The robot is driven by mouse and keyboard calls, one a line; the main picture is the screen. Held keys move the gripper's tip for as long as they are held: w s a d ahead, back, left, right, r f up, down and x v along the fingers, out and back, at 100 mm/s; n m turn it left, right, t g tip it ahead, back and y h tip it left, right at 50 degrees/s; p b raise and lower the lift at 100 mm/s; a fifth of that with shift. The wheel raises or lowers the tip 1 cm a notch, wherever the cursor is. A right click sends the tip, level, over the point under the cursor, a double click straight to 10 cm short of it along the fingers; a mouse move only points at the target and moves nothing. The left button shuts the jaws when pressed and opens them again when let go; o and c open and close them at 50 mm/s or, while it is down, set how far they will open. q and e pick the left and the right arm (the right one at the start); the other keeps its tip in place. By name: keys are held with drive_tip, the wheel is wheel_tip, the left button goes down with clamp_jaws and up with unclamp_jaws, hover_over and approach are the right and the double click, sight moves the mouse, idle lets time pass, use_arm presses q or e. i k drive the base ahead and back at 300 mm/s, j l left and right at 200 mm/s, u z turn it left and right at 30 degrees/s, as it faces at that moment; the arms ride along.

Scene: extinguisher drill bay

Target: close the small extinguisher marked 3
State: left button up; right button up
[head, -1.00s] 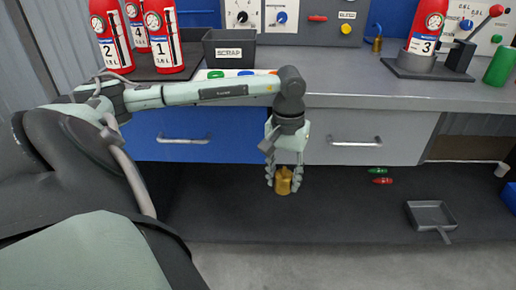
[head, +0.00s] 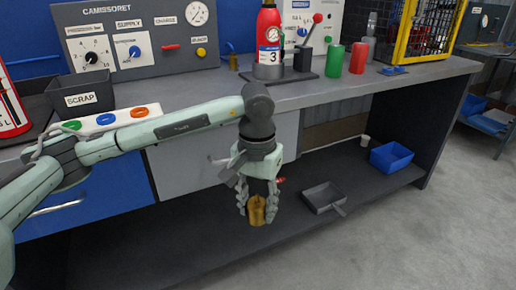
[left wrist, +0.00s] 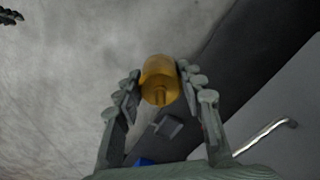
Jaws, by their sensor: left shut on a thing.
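The small red extinguisher marked 3 (head: 270,40) stands upright in a grey holder on the bench, in the head view. Its top is cut off by the picture's edge. My left gripper (head: 257,206) is shut on a brass-coloured piece (head: 257,215), held in front of the bench and below its top, well apart from the extinguisher. The left wrist view shows the brass piece (left wrist: 159,76) between the two fingers, with a narrow stem on it. Dark finger-like parts, perhaps of my right gripper (left wrist: 11,16), show at that view's top left corner.
A green cylinder (head: 334,60) and a red cylinder (head: 358,58) stand right of the extinguisher, near a yellow cage (head: 425,28). A scrap bin (head: 82,100) stands at left. A grey pan (head: 322,197) and a blue bin (head: 391,157) sit on the low shelf.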

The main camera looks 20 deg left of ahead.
sight(269, 22)
drive_tip(key=i+l+u, duration=0.1)
drive_tip(key=u, duration=0.9)
drive_tip(key=i+l+u, duration=0.1)
drive_tip(key=l+u, duration=0.9)
drive_tip(key=l, duration=1.5)
